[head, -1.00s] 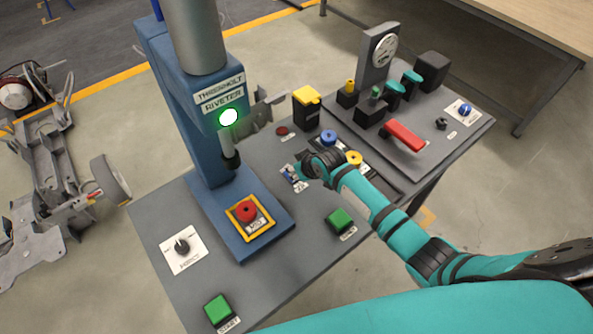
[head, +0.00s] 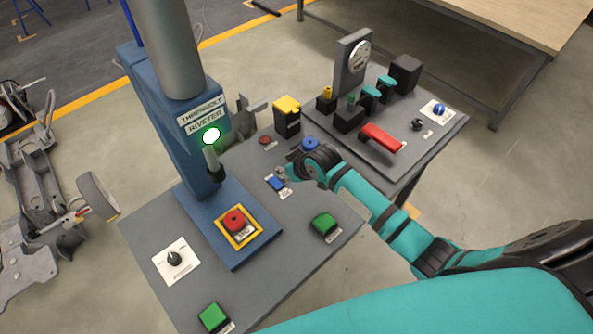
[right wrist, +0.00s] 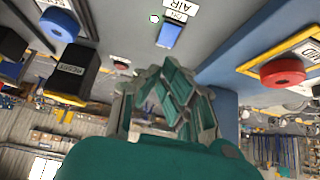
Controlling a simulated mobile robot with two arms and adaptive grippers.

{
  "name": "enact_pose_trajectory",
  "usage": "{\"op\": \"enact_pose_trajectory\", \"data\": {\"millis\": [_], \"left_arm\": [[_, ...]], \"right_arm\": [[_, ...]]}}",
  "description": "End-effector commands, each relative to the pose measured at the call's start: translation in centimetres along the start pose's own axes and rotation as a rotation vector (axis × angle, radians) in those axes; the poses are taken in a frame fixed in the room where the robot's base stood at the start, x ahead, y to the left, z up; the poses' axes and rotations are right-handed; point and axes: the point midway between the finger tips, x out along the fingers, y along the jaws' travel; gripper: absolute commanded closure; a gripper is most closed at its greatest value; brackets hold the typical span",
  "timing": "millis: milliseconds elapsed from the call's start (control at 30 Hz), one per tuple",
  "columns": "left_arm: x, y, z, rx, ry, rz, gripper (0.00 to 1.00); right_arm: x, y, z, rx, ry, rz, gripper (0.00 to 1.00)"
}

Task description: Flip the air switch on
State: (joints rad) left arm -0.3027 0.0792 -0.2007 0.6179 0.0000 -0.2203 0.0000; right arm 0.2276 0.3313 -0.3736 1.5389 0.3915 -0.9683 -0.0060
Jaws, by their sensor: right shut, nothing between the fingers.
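The air switch is a small blue rocker (head: 276,183) on the grey bench top, on a light plate. In the right wrist view the blue rocker (right wrist: 170,37) lies beyond the fingertips, beside a label reading AIR. My right gripper (head: 284,173) is just beside the switch at its upper right in the head view. In the right wrist view its fingers (right wrist: 172,75) are closed together and hold nothing. I cannot tell whether they touch the rocker. My left gripper is out of view.
The blue riveter (head: 172,130) with a lit green lamp (head: 211,136) stands left. A red button (head: 234,220), black knob (head: 174,258), and green buttons (head: 324,223) (head: 213,316) surround the area. A yellow-topped black box (head: 287,115) and red handle (head: 382,137) lie beyond.

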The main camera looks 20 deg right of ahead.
Motion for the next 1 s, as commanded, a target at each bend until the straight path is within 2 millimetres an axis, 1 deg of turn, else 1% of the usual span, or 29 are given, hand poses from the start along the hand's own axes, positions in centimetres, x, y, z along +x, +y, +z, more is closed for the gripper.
{"op": "enact_pose_trajectory", "data": {"millis": [33, 200, 300, 400, 533, 1000], "left_arm": [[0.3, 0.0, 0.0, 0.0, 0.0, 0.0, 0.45], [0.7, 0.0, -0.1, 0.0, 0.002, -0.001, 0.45], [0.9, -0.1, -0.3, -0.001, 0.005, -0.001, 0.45], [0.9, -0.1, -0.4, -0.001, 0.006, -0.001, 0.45], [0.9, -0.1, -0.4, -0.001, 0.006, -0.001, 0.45], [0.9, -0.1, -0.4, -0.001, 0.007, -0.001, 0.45]], "right_arm": [[-0.9, 0.0, 0.3, -0.003, 0.002, 0.001, 1.0], [-3.6, 0.0, 1.0, -0.001, 0.002, 0.001, 1.0], [-4.7, 0.0, 1.2, -0.001, 0.001, 0.001, 1.0], [-5.4, 0.0, 1.3, 0.0, 0.002, 0.0, 1.0], [-5.7, 0.0, 1.4, 0.001, 0.001, 0.0, 1.0], [-5.7, -0.1, 1.4, 0.0, 0.001, 0.0, 1.0]]}}
